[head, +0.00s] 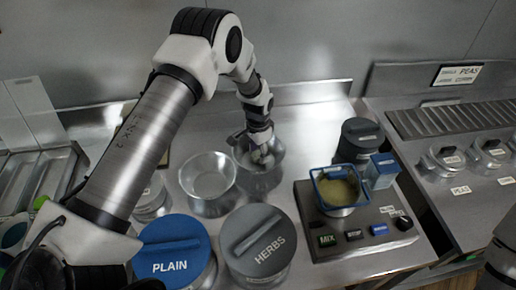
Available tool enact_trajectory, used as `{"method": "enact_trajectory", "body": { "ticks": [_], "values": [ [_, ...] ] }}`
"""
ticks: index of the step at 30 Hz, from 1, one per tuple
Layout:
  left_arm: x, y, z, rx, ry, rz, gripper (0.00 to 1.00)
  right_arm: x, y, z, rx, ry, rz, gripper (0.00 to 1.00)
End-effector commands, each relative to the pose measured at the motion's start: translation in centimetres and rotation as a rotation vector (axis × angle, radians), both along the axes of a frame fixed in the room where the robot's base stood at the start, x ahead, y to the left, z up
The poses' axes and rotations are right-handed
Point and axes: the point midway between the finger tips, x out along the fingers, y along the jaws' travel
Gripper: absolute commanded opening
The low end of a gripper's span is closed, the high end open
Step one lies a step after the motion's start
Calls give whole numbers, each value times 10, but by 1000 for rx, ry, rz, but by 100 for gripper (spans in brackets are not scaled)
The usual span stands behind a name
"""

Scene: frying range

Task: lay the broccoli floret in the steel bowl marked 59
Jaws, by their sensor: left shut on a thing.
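My left gripper (262,157) reaches down from above, its fingertips at or inside the mouth of a shiny bowl (262,184) in the middle of the counter. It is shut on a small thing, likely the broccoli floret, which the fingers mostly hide. I cannot tell whether the thing touches the bowl. A second shiny bowl (208,203) stands just left of it and looks empty. No number 59 can be read on either bowl. My right gripper is out of view; only a bit of that arm shows at the lower right edge.
Lidded tubs marked PLAIN (172,248) and HERBS (258,243) stand in front of the bowls. To the right is a button panel (352,240) with a blue-rimmed basket (340,187), a blue box (382,170) and a dark canister (360,140). Lidded jars (447,158) stand far right.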

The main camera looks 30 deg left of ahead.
Motion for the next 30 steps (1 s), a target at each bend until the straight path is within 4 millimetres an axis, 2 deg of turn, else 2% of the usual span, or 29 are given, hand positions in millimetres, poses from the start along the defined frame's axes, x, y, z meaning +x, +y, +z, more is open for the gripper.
{"method": "enact_trajectory", "body": {
  "ticks": [11,12,14,23,25,28,30],
  "values": [
    [0,0,-9,0,-1,-1,31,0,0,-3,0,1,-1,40],
    [0,0,-8,0,-1,-1,58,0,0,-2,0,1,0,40],
    [0,0,-7,0,-1,-1,76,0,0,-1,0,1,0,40],
    [1,0,-6,0,-1,-1,76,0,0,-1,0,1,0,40],
    [1,0,-1,0,-2,-1,76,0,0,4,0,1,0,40],
    [2,0,7,0,-6,-1,76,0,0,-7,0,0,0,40],
    [2,0,22,0,-7,-1,76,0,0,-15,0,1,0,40]
  ]
}}
